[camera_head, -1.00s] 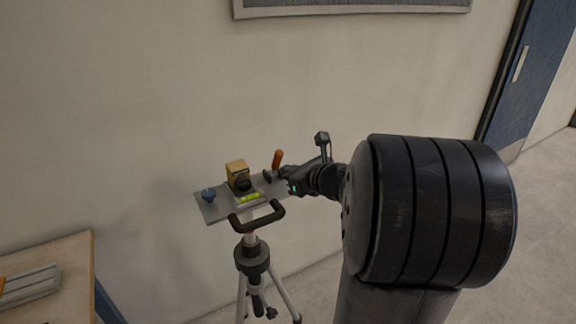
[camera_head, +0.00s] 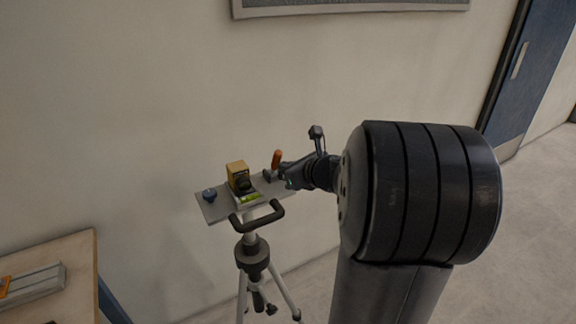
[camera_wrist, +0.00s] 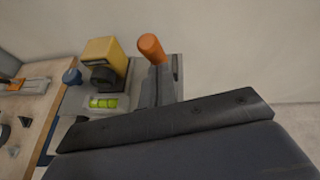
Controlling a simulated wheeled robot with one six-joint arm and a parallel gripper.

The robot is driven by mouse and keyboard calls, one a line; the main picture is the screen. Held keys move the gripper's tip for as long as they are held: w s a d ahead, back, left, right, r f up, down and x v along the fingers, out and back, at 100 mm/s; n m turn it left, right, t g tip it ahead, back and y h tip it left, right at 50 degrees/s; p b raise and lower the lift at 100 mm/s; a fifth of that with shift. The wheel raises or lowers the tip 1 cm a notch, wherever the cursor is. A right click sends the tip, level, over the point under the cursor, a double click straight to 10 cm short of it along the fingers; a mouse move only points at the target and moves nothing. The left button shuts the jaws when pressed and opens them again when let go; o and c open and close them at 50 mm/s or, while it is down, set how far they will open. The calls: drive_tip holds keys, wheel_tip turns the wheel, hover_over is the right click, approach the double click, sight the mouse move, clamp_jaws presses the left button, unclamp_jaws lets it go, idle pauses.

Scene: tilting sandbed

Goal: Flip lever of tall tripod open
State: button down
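The tall tripod (camera_head: 252,258) stands near the wall with a flat grey plate (camera_head: 215,211) on top. An orange-handled lever (camera_head: 276,160) stands roughly upright at the plate's right part; its orange end (camera_wrist: 150,48) also shows in the wrist view. My gripper (camera_head: 283,178) is at the plate's right end, close beside the lever's base. In the wrist view my gripper's dark body fills the bottom and reaches toward the lever. Its fingertips are not clear, and I cannot tell whether they touch the lever or are open.
The plate also carries a yellow box-shaped device (camera_head: 238,176), a green bubble level (camera_head: 249,198) and a blue knob (camera_head: 209,195). A black handle (camera_head: 262,217) juts from the front. A wooden table (camera_head: 75,262) stands at lower left. The wall is close behind.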

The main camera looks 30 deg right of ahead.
drive_tip(key=shift+w+r, duration=0.1)
drive_tip(key=shift+r, duration=0.15)
drive_tip(key=shift+w+r+g+p, duration=0.2)
drive_tip(key=shift+r+g+p, duration=0.2)
drive_tip(key=shift+p, duration=0.85)
drive_tip(key=shift+w+r+p, duration=0.35)
drive_tip(key=shift+w+p, duration=0.25)
drive_tip(key=shift+p, duration=0.4)
drive_tip(key=shift+w+a+r+p, duration=0.1)
drive_tip(key=shift+w+r+p, duration=0.15)
drive_tip(key=shift+w, duration=0.4)
drive_tip(key=shift+w+r+p, duration=0.1)
drive_tip(key=shift+w+r, duration=0.1)
drive_tip(key=shift+w, duration=0.4)
drive_tip(key=shift+w+r, duration=0.15)
drive_tip(key=shift+w, duration=1.05)
drive_tip(key=shift+r, duration=0.1)
drive_tip(key=shift+r, duration=0.1)
